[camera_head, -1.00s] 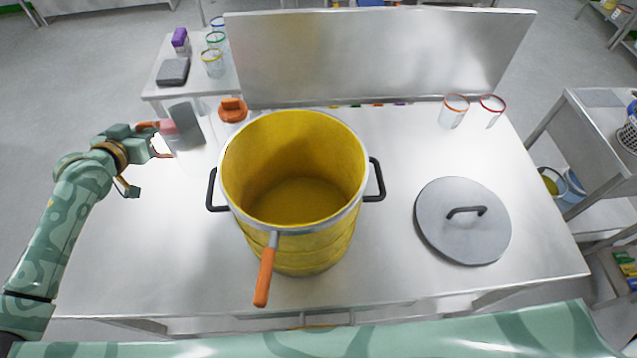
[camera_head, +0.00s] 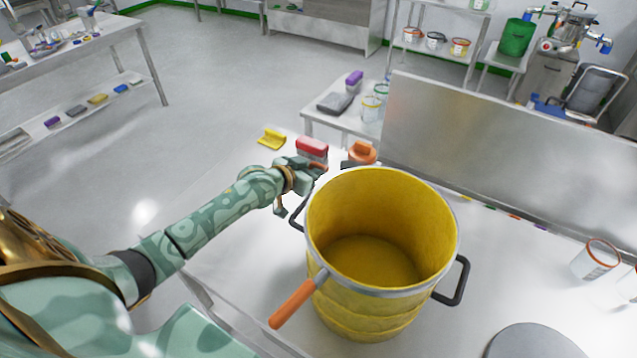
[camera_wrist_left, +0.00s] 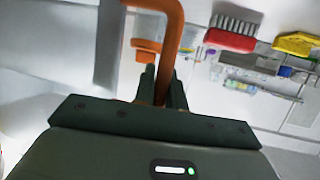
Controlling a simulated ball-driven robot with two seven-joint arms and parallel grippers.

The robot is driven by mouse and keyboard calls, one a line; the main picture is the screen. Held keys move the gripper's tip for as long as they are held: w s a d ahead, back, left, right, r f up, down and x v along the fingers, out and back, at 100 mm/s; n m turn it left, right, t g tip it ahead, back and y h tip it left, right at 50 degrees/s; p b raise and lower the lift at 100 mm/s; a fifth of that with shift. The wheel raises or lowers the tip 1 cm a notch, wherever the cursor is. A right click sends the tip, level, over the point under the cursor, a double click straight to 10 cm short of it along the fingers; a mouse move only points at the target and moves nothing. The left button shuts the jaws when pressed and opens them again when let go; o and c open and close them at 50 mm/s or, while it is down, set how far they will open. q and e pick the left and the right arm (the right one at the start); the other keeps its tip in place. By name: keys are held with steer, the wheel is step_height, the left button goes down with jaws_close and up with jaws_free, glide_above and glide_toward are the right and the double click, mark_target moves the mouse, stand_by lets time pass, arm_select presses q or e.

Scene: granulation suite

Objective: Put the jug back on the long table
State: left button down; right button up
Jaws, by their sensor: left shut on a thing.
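My left gripper (camera_head: 308,178) is at the back left of the steel bench (camera_head: 235,245), left of the big yellow pot (camera_head: 385,240). In the left wrist view its fingers (camera_wrist_left: 160,90) are shut on the jug's orange handle (camera_wrist_left: 172,40). Part of the jug's grey body (camera_wrist_left: 108,45) shows left of the handle. In the head view the jug's body is hard to make out behind the gripper and pot rim. A long steel table (camera_head: 100,42) with small items on it stands apart at the upper left. My right gripper is out of view.
A red brush (camera_head: 312,148), a yellow item (camera_head: 271,138) and an orange item (camera_head: 362,152) lie near my left gripper. The pot's orange-handled tool (camera_head: 293,303) sticks out in front. A steel splash panel (camera_head: 500,150) stands behind. Open floor (camera_head: 190,100) lies between bench and long table.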

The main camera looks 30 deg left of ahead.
arm_select(q)
step_height(320, 180, down, 3)
steer(key=shift+f+b, duration=0.15)
steer(key=shift+b, duration=0.4)
steer(key=c, duration=1.4)
jaws_free()
steer(key=shift+f, duration=0.1)
steer(key=shift+c, duration=0.2)
steer(key=p+v, duration=0.3)
steer(key=v, duration=0.9)
steer(key=shift+p, duration=0.35)
